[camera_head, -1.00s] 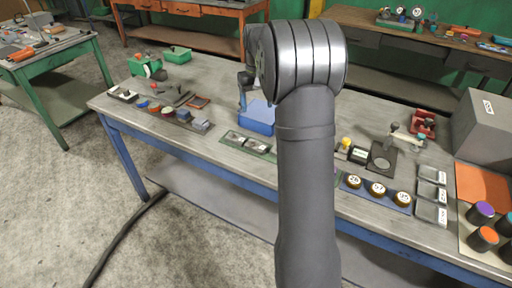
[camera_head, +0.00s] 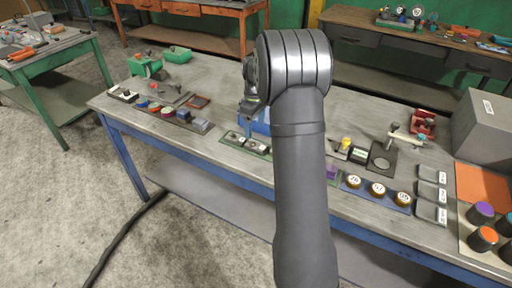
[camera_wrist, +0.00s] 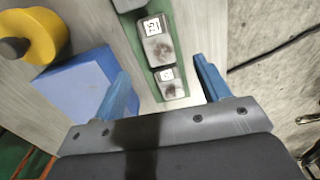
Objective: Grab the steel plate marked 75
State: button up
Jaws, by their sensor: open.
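In the wrist view, small steel plates lie in a row on a green strip (camera_wrist: 139,50). A larger plate (camera_wrist: 157,42) bears a white label whose number is blurred and turned; I cannot read it surely as 75. A smaller plate (camera_wrist: 170,83) with an unreadable label lies between the fingers in the picture. My gripper (camera_wrist: 161,72) is open and empty above the strip, with one blue finger on each side of it. The head view shows plates (camera_head: 232,137) on the strip, partly behind my arm; my fingers are mostly hidden there.
A blue box (camera_wrist: 78,92) stands close beside my left finger, with a yellow round object (camera_wrist: 30,36) beyond it. In the head view, labelled grey plates (camera_head: 431,193) and yellow-brown numbered discs (camera_head: 377,189) lie on the bench at right. The bench's front edge is near the strip.

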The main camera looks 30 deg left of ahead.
aim_at(256, 145)
notch_tip(256, 145, down, 8)
jog(key=shift+w+d+f, duration=0.1)
jog(key=shift+w+f, duration=0.05)
jog(key=shift+f, duration=0.05)
jog(key=c, duration=1.3)
jog(key=shift+r, duration=0.1)
jog(key=shift+c, duration=0.8)
